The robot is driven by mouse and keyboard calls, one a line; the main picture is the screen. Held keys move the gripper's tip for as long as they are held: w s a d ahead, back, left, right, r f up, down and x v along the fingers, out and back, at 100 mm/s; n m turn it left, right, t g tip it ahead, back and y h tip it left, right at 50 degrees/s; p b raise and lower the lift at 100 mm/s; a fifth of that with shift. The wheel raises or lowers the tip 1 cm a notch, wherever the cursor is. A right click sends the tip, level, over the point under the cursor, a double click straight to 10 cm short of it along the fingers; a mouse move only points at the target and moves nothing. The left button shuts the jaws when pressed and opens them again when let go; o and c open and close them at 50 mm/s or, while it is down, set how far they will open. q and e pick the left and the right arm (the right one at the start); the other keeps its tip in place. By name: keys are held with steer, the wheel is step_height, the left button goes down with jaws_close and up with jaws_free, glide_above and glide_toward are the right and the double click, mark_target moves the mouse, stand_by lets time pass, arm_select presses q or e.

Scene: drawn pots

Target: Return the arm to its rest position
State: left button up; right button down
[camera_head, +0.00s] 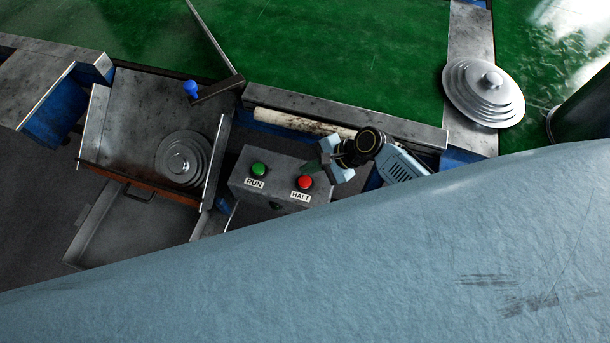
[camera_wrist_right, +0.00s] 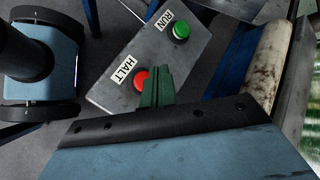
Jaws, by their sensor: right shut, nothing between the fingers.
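My right gripper (camera_head: 313,166) is over the right end of the control box, close to the red HALT button (camera_head: 305,182). In the right wrist view its green fingers (camera_wrist_right: 156,88) are together with nothing between them. They overlap the right side of the red button (camera_wrist_right: 141,80); I cannot tell whether they touch it. My left gripper is in neither view. A large pale blue surface of my own body covers the lower part of the head view.
The grey control box (camera_head: 240,183) also carries a green RUN button (camera_head: 258,169). A metal tray (camera_head: 118,125) at the left holds a stepped round disc (camera_head: 183,158). Another stepped disc (camera_head: 484,92) stands at the right. A pale stained roller (camera_head: 300,122) lies behind the box, before a green surface (camera_head: 345,45).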

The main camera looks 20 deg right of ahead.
stand_by(0.8)
steer(key=s+r+n+h, duration=0.3)
steer(key=s+r+n, duration=0.2)
steer(key=s+n, duration=0.5)
steer(key=s+d+r+n+h, duration=0.5)
steer(key=s+d+r, duration=0.3)
steer(key=s+d, duration=0.1)
step_height(320, 180, down, 31)
steer(key=s+g+b, duration=0.1)
steer(key=s+b, duration=0.1)
steer(key=b, duration=0.6)
steer(key=s+d+f+b, duration=0.1)
steer(key=s+f+b, duration=0.2)
steer(key=s+f, duration=0.5)
steer(key=s+d+f+g+b, duration=0.1)
steer(key=s+d+f+b, duration=0.1)
steer(key=s+f, duration=0.6)
step_height(320, 180, down, 6)
steer(key=shift+r+n+h+b, duration=0.2)
steer(key=shift+n+h+b, duration=0.15)
steer(key=shift+b, duration=0.25)
